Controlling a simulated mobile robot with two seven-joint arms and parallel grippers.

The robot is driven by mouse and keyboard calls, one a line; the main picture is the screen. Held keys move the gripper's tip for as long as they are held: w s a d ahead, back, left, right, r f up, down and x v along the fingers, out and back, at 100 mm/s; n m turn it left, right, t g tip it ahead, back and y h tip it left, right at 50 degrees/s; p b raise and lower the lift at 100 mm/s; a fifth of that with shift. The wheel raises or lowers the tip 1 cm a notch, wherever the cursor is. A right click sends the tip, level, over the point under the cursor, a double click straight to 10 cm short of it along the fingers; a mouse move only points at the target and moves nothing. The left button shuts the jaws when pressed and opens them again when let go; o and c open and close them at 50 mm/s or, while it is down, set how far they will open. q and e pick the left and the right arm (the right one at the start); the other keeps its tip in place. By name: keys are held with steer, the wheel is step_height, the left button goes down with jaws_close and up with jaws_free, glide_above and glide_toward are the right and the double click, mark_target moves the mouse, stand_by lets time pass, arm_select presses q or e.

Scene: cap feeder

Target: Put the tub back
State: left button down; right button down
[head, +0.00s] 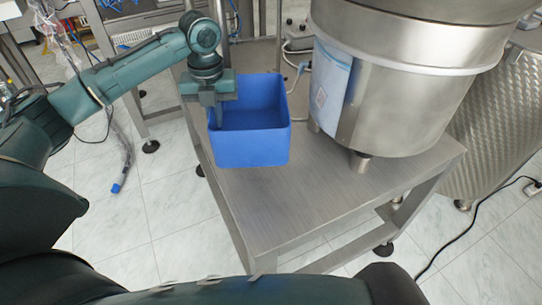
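The blue tub (249,149) is an open, upright square box at the left end of the metal table (305,200). The part of its inside that I can see is empty. My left gripper (217,112) comes down from above at the tub's left wall. One finger shows inside the tub, and the wall seems pinched between the fingers. The outer finger is mostly hidden. I cannot tell whether the tub's bottom touches the table or hangs just above it. My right gripper is out of view.
A large steel drum (405,100) on short legs stands on the table right of the tub. The table's front is bare. A patterned metal panel (490,130) stands at the right. A black cable (460,237) and a hose (128,160) lie on the tiled floor.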

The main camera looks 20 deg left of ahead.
arm_select(q)
steer(key=shift+w+d, duration=0.2)
steer(key=shift+w, duration=0.05)
steer(key=shift+d+f, duration=0.1)
steer(key=shift+f, duration=0.1)
step_height(320, 180, down, 10)
steer(key=shift+r+b, duration=0.2)
steer(key=shift+b, duration=0.55)
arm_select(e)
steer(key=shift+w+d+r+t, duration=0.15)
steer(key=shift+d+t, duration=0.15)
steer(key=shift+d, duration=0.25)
arm_select(q)
steer(key=c, duration=2.1)
jaws_free()
steer(key=shift+f, duration=0.1)
steer(key=o, duration=0.5)
steer(key=shift+c, duration=0.2)
